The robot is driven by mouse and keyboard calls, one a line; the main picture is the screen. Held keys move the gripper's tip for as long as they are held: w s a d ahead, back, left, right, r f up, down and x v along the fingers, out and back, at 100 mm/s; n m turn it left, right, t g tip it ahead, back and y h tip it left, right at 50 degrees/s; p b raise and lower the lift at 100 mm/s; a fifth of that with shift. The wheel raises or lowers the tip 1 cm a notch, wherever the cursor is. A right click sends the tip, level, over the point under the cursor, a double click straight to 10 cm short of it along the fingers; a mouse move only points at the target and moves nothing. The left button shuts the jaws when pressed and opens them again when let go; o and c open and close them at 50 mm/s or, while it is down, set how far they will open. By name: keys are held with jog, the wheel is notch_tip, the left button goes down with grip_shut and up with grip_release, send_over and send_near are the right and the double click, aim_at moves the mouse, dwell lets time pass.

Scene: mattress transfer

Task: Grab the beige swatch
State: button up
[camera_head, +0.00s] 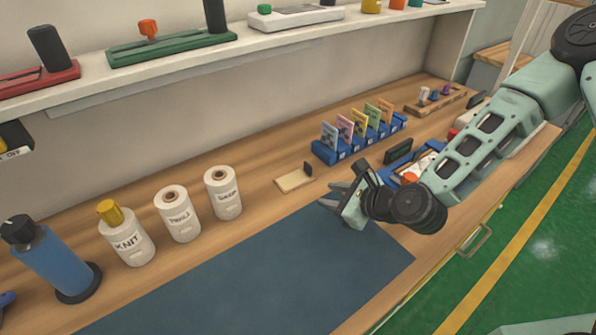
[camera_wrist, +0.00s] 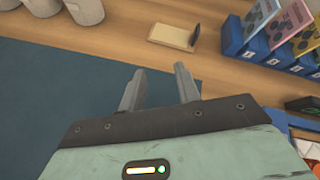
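A flat beige piece (camera_head: 295,180) lies on the wooden counter with a small dark upright block at its right end; it also shows at the top of the wrist view (camera_wrist: 170,38). I cannot tell whether it is the swatch or a small stand. A blue rack (camera_head: 327,153) holds several upright coloured cards, with a peach-tan card (camera_head: 386,111) at its far end. The wrist view cuts off part of the rack (camera_wrist: 232,37). My gripper (camera_head: 327,195) is open and empty above the corner of the dark blue mat, apart from both; its fingers (camera_wrist: 160,82) are spread.
The dark blue mat (camera_head: 250,270) covers the front of the counter. A shelf (camera_head: 260,40) runs above.

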jog(key=w+d+m+t, duration=0.1)
jog(key=m, duration=0.3)
jog(key=w+d+m+t+h, duration=0.1)
jog(key=shift+w+d+r+m+t+p, duration=0.3)
jog(key=shift+w+r+m, duration=0.05)
jog(key=shift+r+m, duration=0.05)
jog(key=shift+w, duration=0.35)
jog(key=p, duration=0.3)
send_near(305, 170)
jog(key=x, duration=0.2)
jog(key=r+x, duration=0.1)
jog(key=x, duration=0.2)
jog(key=shift+w+a, duration=0.1)
jog(key=shift+w, duration=0.1)
jog(key=p+x, duration=0.2)
jog(key=x, duration=0.2)
jog(key=shift+w+r+p, duration=0.1)
jog(key=shift+w+p, duration=0.25)
jog(key=shift+p, duration=0.05)
jog(key=shift+w+a+f, duration=0.15)
jog(key=shift+w+f, duration=0.1)
grip_shut()
